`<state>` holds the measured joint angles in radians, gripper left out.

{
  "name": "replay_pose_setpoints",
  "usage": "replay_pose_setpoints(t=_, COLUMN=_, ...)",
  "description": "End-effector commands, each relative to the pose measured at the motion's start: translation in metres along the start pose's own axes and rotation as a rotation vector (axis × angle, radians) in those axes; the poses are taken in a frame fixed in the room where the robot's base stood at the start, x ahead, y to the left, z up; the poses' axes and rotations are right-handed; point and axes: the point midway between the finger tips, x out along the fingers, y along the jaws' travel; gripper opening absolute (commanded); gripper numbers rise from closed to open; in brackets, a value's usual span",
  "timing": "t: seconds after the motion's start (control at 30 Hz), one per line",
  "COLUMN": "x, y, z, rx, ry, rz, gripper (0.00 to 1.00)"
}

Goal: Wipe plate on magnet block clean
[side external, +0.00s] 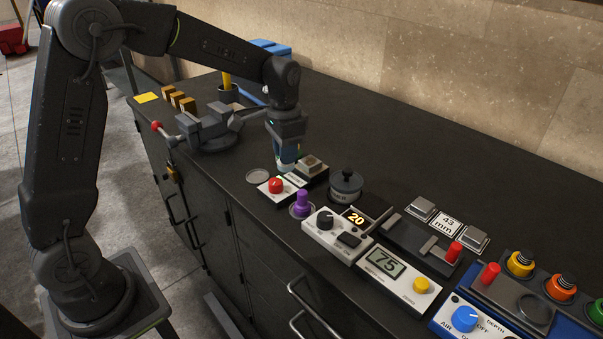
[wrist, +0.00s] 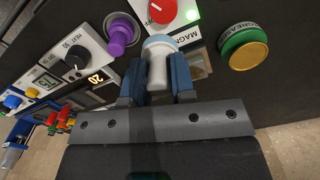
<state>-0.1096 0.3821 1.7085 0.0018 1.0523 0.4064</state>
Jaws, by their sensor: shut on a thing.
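My gripper (wrist: 156,78) is shut on a pale wiper (wrist: 157,66) with a white handle and a light blue end. In the side view my gripper (side external: 286,150) points down, with the wiper's pale end (side external: 285,166) below it. The wiper is just left of a black block carrying a beige square piece (side external: 310,163), which looks like the plate on the magnet block. I cannot tell whether they touch. The magnet control (side external: 277,186), white with a red knob, is just in front; its knob (wrist: 162,11) and lit green lamp show in the wrist view.
A purple-handled tool (side external: 301,202), heat controller (side external: 337,235) and dark lidded pot (side external: 346,185) stand close by. A vise (side external: 208,130) is behind left. A green, gold-topped tin (wrist: 245,47) shows in the wrist view. Bare bench lies at the back right.

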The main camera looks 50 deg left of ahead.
Motion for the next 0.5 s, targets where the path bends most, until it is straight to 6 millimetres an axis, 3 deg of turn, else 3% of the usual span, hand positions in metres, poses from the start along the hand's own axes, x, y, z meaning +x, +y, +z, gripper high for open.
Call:
replay_pose_setpoints(t=0.33, x=-0.001, y=-0.002, z=-0.002, rx=0.002, ry=0.001, rz=0.0, gripper=0.05)
replay_pose_setpoints(t=0.5, x=-0.009, y=-0.016, z=-0.02, rx=0.001, ry=0.002, rz=-0.001, gripper=0.05)
